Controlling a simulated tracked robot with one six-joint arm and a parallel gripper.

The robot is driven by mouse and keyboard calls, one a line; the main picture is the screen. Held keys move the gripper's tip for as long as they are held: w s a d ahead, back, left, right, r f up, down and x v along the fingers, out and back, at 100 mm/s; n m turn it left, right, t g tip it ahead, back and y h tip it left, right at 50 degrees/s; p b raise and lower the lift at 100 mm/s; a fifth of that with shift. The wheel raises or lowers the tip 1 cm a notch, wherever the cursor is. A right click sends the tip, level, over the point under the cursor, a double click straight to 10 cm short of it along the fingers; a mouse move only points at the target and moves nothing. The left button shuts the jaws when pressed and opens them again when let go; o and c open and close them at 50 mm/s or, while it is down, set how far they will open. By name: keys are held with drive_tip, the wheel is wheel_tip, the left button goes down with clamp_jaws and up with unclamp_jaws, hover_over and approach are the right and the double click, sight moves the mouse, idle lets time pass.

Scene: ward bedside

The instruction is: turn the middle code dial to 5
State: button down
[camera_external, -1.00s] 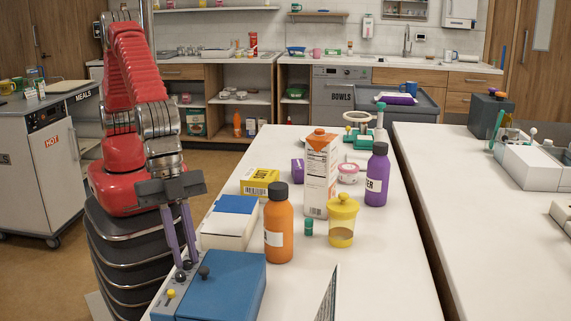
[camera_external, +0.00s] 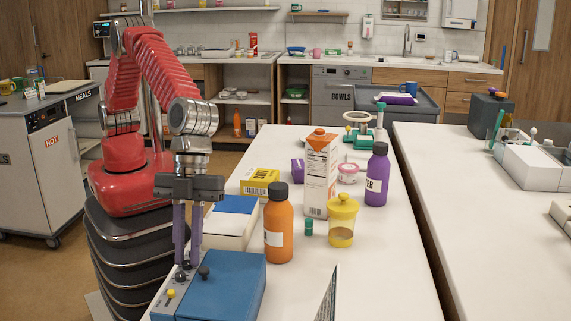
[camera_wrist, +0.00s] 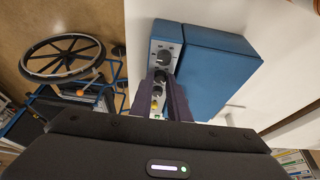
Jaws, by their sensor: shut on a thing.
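A blue box (camera_external: 222,287) with a grey dial panel (camera_wrist: 153,45) along its left side sits at the near left end of the white table. One dark dial (camera_wrist: 165,57) is clear at the panel's far end in the wrist view. My gripper (camera_external: 186,264) points down at the panel, its purple fingers shut on the middle code dial (camera_wrist: 161,76), which they partly hide. A yellow knob (camera_external: 170,293) stands nearer on the panel. The dials' numbers are too small to read.
A white box with a blue top (camera_external: 231,220) and an orange bottle (camera_external: 278,239) stand close behind the blue box. A yellow-lidded jar (camera_external: 342,221), a carton (camera_external: 320,178) and a purple bottle (camera_external: 377,176) are farther right. The table's front right is mostly bare.

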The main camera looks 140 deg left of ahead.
drive_tip(key=shift+a+m+g, duration=0.15)
drive_tip(key=shift+m+g, duration=0.25)
drive_tip(key=shift+m, duration=0.7)
drive_tip(key=c, duration=2)
unclamp_jaws()
drive_tip(key=shift+w, duration=0.1)
